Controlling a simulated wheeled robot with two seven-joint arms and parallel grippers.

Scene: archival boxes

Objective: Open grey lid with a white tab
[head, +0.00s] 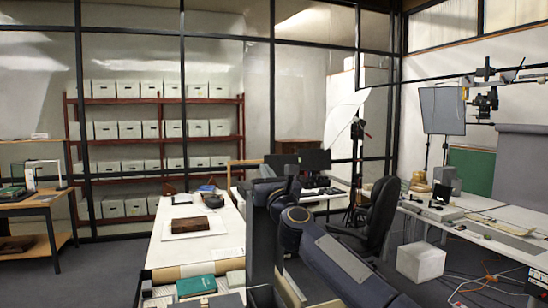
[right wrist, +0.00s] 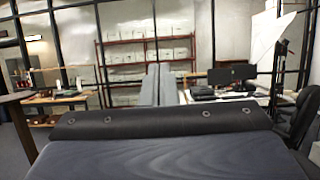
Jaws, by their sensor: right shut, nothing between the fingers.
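A tall dark grey panel (head: 261,235) stands upright at the bottom centre of the head view. It looks like a raised lid above an open-topped box (head: 291,291), which the frame's bottom edge cuts off. I cannot make out a white tab on it. My right arm comes in from the lower right and bends up just beside and behind the panel. In the right wrist view my right gripper (right wrist: 163,85) has its two grey fingers together, with nothing between them, pointing towards the shelves. Its fingertips cannot be made out in the head view. My left gripper is not in view.
A white table (head: 190,246) left of the panel holds a dark flat object on a white sheet (head: 188,225), a brown roll and a green book (head: 196,286). An office chair (head: 380,213) stands to the right. Shelves of white boxes (head: 130,130) line the back.

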